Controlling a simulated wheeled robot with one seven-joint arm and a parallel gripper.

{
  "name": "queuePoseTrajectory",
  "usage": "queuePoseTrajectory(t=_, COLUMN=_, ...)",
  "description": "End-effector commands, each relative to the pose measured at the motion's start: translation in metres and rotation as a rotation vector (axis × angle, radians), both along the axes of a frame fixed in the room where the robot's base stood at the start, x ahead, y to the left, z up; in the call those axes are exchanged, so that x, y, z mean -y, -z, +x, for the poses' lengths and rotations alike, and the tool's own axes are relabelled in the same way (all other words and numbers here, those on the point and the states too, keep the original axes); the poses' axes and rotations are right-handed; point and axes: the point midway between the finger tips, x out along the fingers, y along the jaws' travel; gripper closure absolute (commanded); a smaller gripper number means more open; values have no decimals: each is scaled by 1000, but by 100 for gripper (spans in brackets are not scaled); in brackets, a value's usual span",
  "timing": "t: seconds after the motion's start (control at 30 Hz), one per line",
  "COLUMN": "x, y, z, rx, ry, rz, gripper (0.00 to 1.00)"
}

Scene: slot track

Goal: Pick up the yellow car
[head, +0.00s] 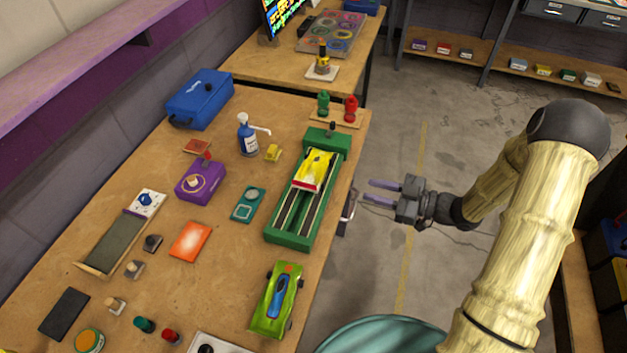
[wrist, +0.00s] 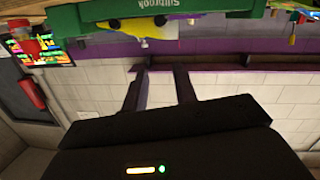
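The yellow car (head: 314,170), with white and red parts, sits on the far part of the green two-lane slot track (head: 268,233) near the table's right edge. In the wrist view the yellow car (wrist: 135,28) shows partly at the top, beside the green track body (wrist: 120,11), the picture being upside down. My gripper (head: 368,191) is to the right of the track, beyond the table edge, its fingers pointing left toward it. The fingers are apart and empty, as the wrist view also shows at my gripper (wrist: 161,80).
A green car (head: 277,300) with a blue stripe lies in front of the track. Red and green bottle-shaped pieces (head: 350,108) stand behind it. A metal handle (head: 349,205) sticks out at the table edge near my fingers. A spray bottle (head: 248,135) stands left; open floor lies right.

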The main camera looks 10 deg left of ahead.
Motion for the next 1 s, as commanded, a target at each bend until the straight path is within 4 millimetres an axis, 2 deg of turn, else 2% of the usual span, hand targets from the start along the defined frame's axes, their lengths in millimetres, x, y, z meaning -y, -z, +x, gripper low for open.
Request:
queuePoseTrajectory(t=0.03, x=0, y=8, z=-8, rx=0, ry=-42, rz=55, gripper=72)
queuePoseTrajectory(t=0.17, x=1, y=6, z=-20, rx=4, ry=-101, rz=126, gripper=72)
queuePoseTrajectory(t=0.57, x=-5, y=3, z=-20, rx=4, ry=-108, rz=130, gripper=72)
queuePoseTrajectory(t=0.67, x=-18, y=3, z=-20, rx=4, ry=-109, rz=131, gripper=72)
queuePoseTrajectory(t=1.0, x=-78, y=3, z=-16, rx=3, ry=-110, rz=129, gripper=72)
